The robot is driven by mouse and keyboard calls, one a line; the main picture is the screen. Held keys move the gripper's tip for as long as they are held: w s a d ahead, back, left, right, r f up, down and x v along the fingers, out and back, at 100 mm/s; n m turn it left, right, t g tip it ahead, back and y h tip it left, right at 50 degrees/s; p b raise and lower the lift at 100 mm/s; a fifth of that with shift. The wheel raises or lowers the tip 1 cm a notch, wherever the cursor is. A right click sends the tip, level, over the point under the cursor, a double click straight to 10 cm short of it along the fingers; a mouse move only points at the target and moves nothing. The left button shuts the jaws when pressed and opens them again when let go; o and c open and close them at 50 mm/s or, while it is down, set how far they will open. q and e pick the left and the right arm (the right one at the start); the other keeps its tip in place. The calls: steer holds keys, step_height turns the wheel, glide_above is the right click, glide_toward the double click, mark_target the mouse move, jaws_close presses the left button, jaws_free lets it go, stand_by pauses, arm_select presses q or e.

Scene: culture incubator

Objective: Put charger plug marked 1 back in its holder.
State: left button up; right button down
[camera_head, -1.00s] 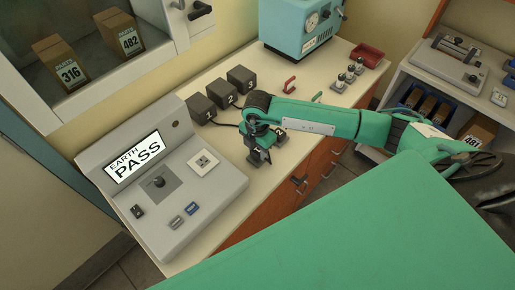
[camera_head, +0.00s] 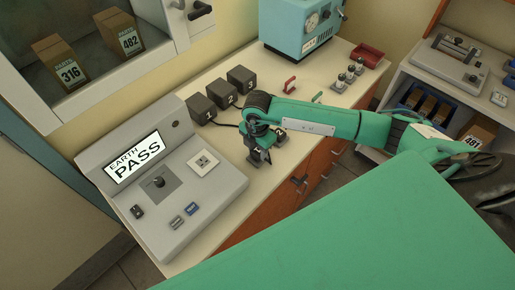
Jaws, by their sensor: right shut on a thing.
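My right gripper (camera_head: 262,156) reaches in from the right over the bench, just right of the tester. It points down and is shut on a small dark thing, seemingly a charger plug (camera_head: 259,159); the gripper hides much of it and I cannot read its mark. Three dark blocks marked 1 (camera_head: 201,109), 2 (camera_head: 222,95) and 3 (camera_head: 242,79) stand in a row along the wall, beyond the gripper. A thin dark cable runs from near these blocks toward the gripper. Another small dark piece (camera_head: 281,135) shows beside the gripper, partly hidden by the arm. My left gripper is out of view.
The grey tester (camera_head: 195,205) reads EARTH PASS and has a white socket (camera_head: 203,163). A teal machine (camera_head: 300,32), a red hook (camera_head: 290,85), small metal pieces (camera_head: 346,79) and a red tray (camera_head: 367,54) stand farther back. Bare bench lies between tester and gripper.

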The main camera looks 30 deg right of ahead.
mark_target(257, 150)
steer(key=shift+f+b, duration=0.5)
steer(key=shift+f, duration=0.05)
stand_by(0.5)
steer(key=c, duration=0.8)
jaws_free()
steer(key=shift+r, duration=0.1)
steer(key=shift+r+b, duration=1.7)
steer(key=shift+r, duration=5.15)
steer(key=shift+a, duration=0.1)
